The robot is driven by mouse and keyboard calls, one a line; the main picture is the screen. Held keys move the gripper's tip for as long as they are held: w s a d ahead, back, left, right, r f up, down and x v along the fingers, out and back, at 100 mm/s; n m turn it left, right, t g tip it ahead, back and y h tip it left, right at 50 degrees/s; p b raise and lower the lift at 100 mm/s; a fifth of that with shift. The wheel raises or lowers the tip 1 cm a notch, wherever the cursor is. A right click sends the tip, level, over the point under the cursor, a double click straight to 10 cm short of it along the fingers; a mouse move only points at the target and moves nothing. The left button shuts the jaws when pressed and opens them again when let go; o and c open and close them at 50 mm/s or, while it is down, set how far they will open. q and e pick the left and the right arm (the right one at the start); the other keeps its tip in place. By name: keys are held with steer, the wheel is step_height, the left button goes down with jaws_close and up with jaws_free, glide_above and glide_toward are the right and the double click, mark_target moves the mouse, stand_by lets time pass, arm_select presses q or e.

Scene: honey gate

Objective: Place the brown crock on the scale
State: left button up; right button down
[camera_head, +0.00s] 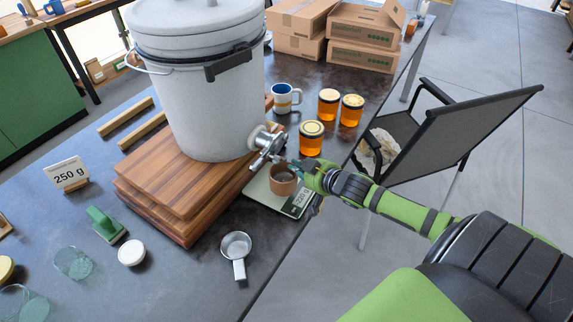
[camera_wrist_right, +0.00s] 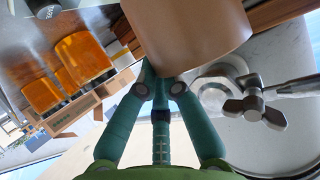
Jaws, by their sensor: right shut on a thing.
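The brown crock (camera_head: 283,182) is small and open-topped, and stands upright over the scale (camera_head: 256,190) under the bucket's tap (camera_head: 268,145). I cannot tell whether its base touches the plate. The scale is a pale flat plate with a display at its right end. My right gripper (camera_head: 306,171) reaches in from the right and is shut on the crock. In the right wrist view the crock (camera_wrist_right: 190,35) fills the top middle, with the gripper fingers (camera_wrist_right: 160,88) against it. My left gripper is not in view.
A white bucket (camera_head: 205,105) stands on stacked wooden boards (camera_head: 165,175) left of the scale. Orange jars (camera_head: 311,138) and a mug (camera_head: 286,98) stand behind. A metal scoop (camera_head: 236,246) lies in front. A sign (camera_head: 70,174) reads 250 g. A chair (camera_head: 430,130) stands right of the table.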

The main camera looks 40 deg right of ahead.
mark_target(286, 165)
steer(key=shift+s+f+p+x, duration=0.1)
steer(key=shift+f+x, duration=0.05)
steer(key=shift+x, duration=0.8)
steer(key=shift+s+f+p+x, duration=0.1)
steer(key=shift+f+p+x, duration=0.1)
steer(key=shift+x, duration=0.75)
steer(key=shift+s+f+p+x, duration=0.1)
steer(key=shift+f+x, duration=0.05)
steer(key=shift+x, duration=0.8)
steer(key=shift+f, duration=0.1)
steer(key=c, duration=1.4)
jaws_free()
steer(key=shift+f, duration=0.1)
steer(key=v, duration=1.2)
